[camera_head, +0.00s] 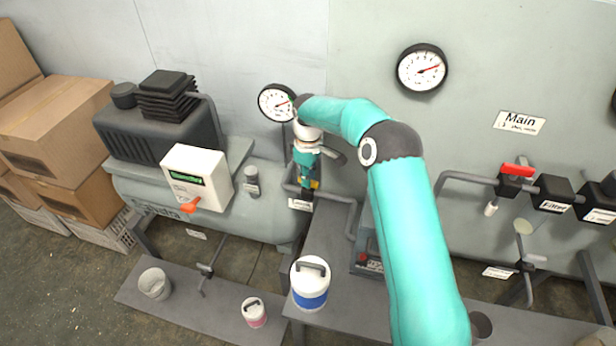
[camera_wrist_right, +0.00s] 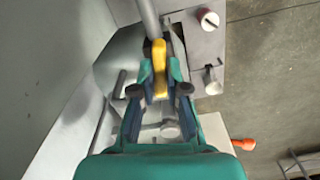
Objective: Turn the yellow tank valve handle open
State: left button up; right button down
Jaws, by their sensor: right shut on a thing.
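The yellow valve handle (camera_head: 314,184) shows only as a small patch at the tip of my right gripper (camera_head: 306,172) in the head view, by the pipes at the end of the grey tank (camera_head: 245,212). In the right wrist view the yellow handle (camera_wrist_right: 159,55) stands lengthwise between the two dark fingers of my right gripper (camera_wrist_right: 160,88). The gripper is shut on it. The fingers hide part of the handle and its valve body. My left gripper is not in view.
A white control box (camera_head: 198,173) with an orange knob sits on the tank. A round gauge (camera_head: 276,101) is close to my right wrist. Below, a grey bench carries a blue-and-white canister (camera_head: 310,283). A red valve handle (camera_head: 517,170) is on the pipe at right.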

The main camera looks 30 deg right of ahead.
jog(key=shift+r+n, duration=0.1)
jog(key=shift+n, duration=1.2)
jog(key=shift+w, duration=0.1)
jog(key=c, duration=1.2)
grip_release()
notch_tip(320, 180, up, 12)
jog(key=shift+f, duration=0.1)
jog(key=shift+f, duration=0.1)
